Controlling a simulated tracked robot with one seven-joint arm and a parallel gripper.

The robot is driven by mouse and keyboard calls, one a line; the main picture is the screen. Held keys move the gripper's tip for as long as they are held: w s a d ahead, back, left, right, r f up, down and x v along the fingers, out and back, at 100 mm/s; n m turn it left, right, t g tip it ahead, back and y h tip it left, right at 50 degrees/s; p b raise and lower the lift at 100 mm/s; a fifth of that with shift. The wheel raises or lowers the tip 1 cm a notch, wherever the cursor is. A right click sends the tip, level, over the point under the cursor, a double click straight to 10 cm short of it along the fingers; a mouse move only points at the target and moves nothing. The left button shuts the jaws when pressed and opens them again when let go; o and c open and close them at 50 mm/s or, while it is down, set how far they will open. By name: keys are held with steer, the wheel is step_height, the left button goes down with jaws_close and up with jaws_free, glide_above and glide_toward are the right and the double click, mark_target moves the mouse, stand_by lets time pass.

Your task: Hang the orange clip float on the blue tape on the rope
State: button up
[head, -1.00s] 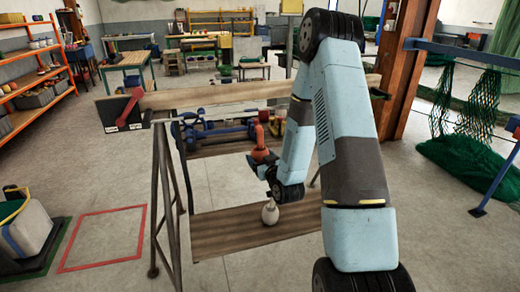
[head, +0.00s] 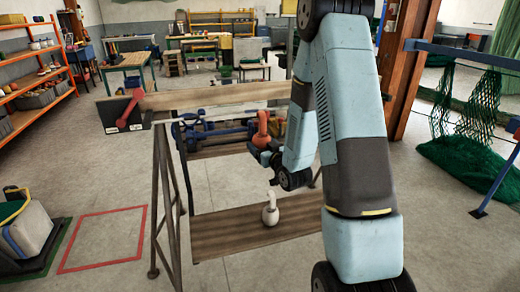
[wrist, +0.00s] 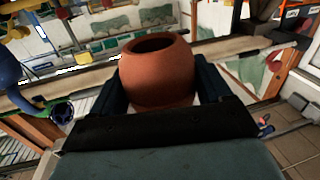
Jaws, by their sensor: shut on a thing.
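The orange clip float (wrist: 158,75) is between the two dark fingers of my gripper (wrist: 160,92) in the wrist view. It is rounded, with a round dark opening on top. My gripper is shut on it. In the head view the orange float (head: 262,130) stands above my gripper (head: 264,152), over the lower wooden board and just below the long beam. I cannot make out the rope or its blue tape for certain in either view. My arm covers the right part of the stand in the head view.
A pale float with a hooked top (head: 270,214) stands on the lower board (head: 220,238). The wooden beam (head: 215,97) crosses above on trestle legs (head: 165,200). Blue items (head: 215,135) lie behind. A blue rounded object (wrist: 10,72) is left of the held float. Green netting (head: 470,165) hangs at right.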

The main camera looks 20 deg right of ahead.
steer(key=w+f, duration=0.2)
steer(key=w, duration=1.1)
steer(key=shift+w+f, duration=0.25)
steer(key=shift+f, duration=0.1)
stand_by(1.0)
stand_by(0.3)
steer(key=o, duration=1)
steer(key=shift+s, duration=0.1)
